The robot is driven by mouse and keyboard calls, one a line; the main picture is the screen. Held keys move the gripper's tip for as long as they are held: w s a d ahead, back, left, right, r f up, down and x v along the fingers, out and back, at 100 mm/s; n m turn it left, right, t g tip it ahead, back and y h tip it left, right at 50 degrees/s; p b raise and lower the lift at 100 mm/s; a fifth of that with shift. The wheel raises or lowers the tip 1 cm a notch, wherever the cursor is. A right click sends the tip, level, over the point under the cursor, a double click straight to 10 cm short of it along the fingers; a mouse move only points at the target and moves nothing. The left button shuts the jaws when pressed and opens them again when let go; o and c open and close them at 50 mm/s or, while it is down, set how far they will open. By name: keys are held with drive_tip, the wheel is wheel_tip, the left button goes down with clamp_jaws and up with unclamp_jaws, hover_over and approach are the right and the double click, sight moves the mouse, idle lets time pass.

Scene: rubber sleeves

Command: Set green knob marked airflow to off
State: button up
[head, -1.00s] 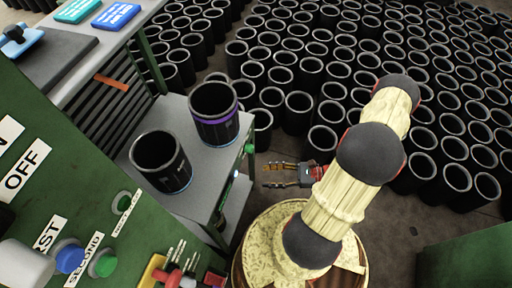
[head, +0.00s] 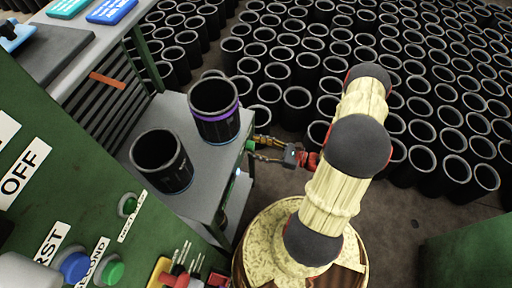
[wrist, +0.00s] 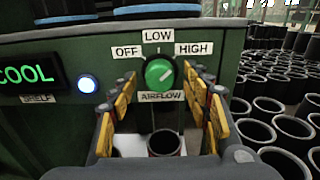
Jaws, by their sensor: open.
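The green knob (wrist: 160,74) sits on a dark green panel in the wrist view, with OFF (wrist: 127,52) at upper left, LOW above, HIGH at upper right and the AIRFLOW label (wrist: 162,97) below. A pale mark shows on its face; I cannot tell for sure where it points. My gripper (wrist: 163,82) is open and empty, its yellow-padded fingers to the left and right of the knob in this view. In the head view my gripper (head: 257,149) is beside the cart's right side, close to the green knob (head: 249,145). Contact is not visible.
A lit button (wrist: 86,84) and a COOL display (wrist: 30,75) are left of the knob. Two black sleeves (head: 161,160) (head: 215,108) stand on the grey cart top (head: 190,205). Many black sleeves crowd the floor behind. A green control panel (head: 60,170) is at left.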

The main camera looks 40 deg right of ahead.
drive_tip(key=shift+w+a, duration=0.15)
drive_tip(key=shift+w, duration=0.1)
drive_tip(key=shift+c, duration=0.2)
drive_tip(key=c, duration=1.1)
drive_tip(key=shift+n, duration=0.3)
drive_tip(key=shift+n+b, duration=1.9)
drive_tip(key=shift+n, duration=6.7)
